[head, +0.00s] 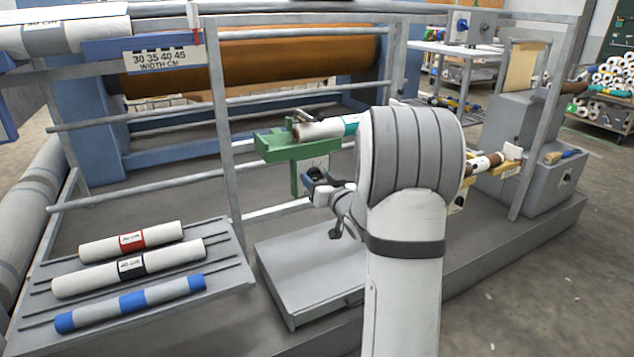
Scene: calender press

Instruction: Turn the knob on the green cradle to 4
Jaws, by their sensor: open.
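The green cradle (272,147) stands at the middle of the head view, on a green post. A white roll (325,129) with a teal band lies in it, and a dark lever-like part (311,116) sits above the roll's left end. A pale plate (319,162) shows under the cradle, just above my gripper. My gripper (314,183) is open, just below the cradle and right of its post. I cannot make out the knob or its numbers; my gripper and arm cover part of that area. Whether my gripper touches anything there is unclear.
Grey rails (222,130) and uprights stand around the cradle. A rack (225,262) with several rolls is at lower left, and a grey platform (300,262) lies below my gripper. A yellow cradle (458,202) with another roll is partly behind my arm at right.

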